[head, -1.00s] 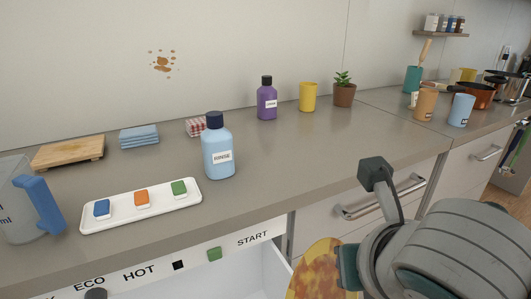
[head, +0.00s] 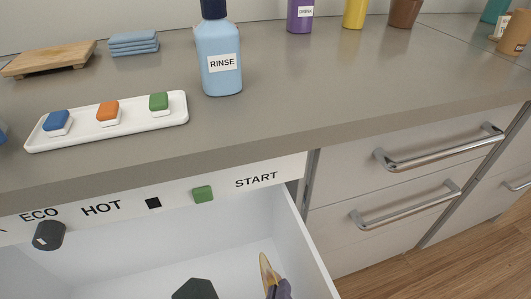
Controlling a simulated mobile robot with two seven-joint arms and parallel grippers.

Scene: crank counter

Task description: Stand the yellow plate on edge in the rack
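The yellow plate (head: 265,270) shows as a narrow, upright, mottled yellow sliver at the bottom edge, seen nearly edge-on in front of the open white pull-out. Most of it is cut off below the picture. A small dark purplish part of my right gripper (head: 280,289) meets the plate's lower right side and appears shut on it; the rest of the gripper is out of frame. A dark block to the left looks like part of my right wrist. The rack is not visible. My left gripper is not in view.
The open pull-out has white walls (head: 308,245) and a front panel with a dark knob (head: 48,236) and green button (head: 202,194). Above are the counter, blue RINSE bottle (head: 221,60), and a white tray (head: 135,125) with coloured tablets. Closed drawers are at right.

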